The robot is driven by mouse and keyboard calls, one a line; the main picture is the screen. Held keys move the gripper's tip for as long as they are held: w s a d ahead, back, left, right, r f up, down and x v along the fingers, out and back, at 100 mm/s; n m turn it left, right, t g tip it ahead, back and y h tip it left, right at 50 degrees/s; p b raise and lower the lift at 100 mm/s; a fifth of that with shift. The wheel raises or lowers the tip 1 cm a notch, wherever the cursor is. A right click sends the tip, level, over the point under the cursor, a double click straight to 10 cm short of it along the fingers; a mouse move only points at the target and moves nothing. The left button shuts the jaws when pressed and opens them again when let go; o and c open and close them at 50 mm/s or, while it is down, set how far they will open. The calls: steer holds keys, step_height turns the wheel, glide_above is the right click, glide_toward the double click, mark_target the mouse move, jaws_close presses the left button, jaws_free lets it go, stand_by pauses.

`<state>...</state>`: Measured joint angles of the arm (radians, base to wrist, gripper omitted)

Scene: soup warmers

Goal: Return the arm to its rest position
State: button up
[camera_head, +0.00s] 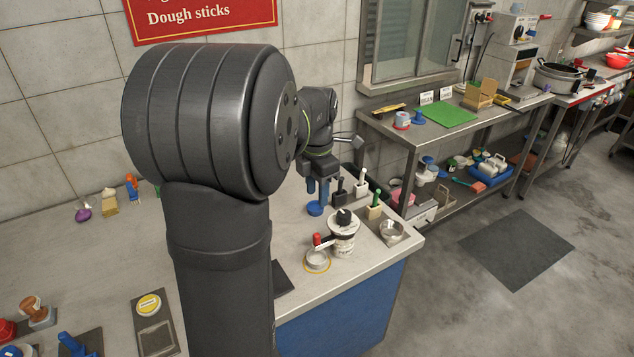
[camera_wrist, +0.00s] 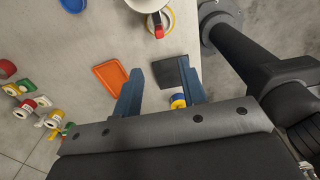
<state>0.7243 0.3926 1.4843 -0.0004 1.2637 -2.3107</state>
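My gripper (camera_head: 318,190) hangs above the far part of the counter in the head view, its two blue fingers pointing down. In the wrist view the gripper (camera_wrist: 160,82) has its fingers apart, with nothing seen clasped. A blue round item (camera_head: 315,209) lies on the counter just below the fingertips in the head view; I cannot tell if they touch. My arm blocks much of the counter.
Black and green-topped holders (camera_head: 375,205) stand close to the gripper. An orange tray (camera_wrist: 108,78) and a dark mat (camera_wrist: 168,72) lie below in the wrist view.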

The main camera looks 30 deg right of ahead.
mark_target(317, 235)
step_height(317, 235, up, 2)
steer(key=shift+r, duration=0.1)
stand_by(0.6)
step_height(317, 235, down, 18)
steer(key=shift+r, duration=0.2)
stand_by(0.4)
